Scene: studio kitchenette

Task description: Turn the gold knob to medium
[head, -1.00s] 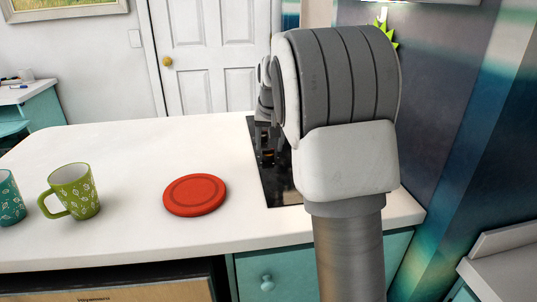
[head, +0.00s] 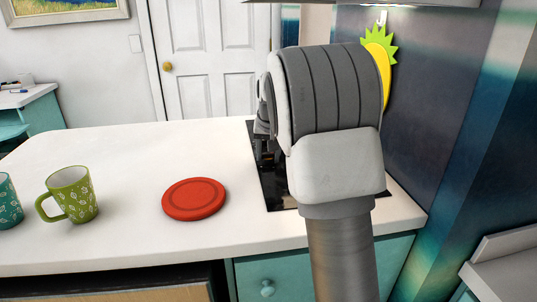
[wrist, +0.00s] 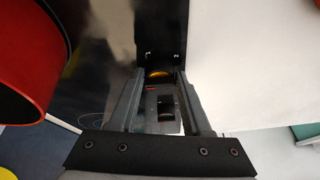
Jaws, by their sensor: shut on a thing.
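The gold knob (wrist: 157,75) shows in the wrist view at the near end of the black cooktop (wrist: 160,32), with small white marks just beyond it. My gripper (wrist: 159,77) is shut on the knob, one finger on each side of it. Only a gold strip of the knob shows; which setting it is at cannot be told. In the head view my gripper (head: 267,158) is low over the cooktop (head: 274,190), mostly hidden by my arm, and the knob cannot be made out there.
A red round trivet (head: 194,199) lies on the white counter (head: 125,165) left of the cooktop. A green mug (head: 72,195) and a teal mug (head: 8,203) stand further left. A large red object (wrist: 28,55) is close to my gripper in the wrist view.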

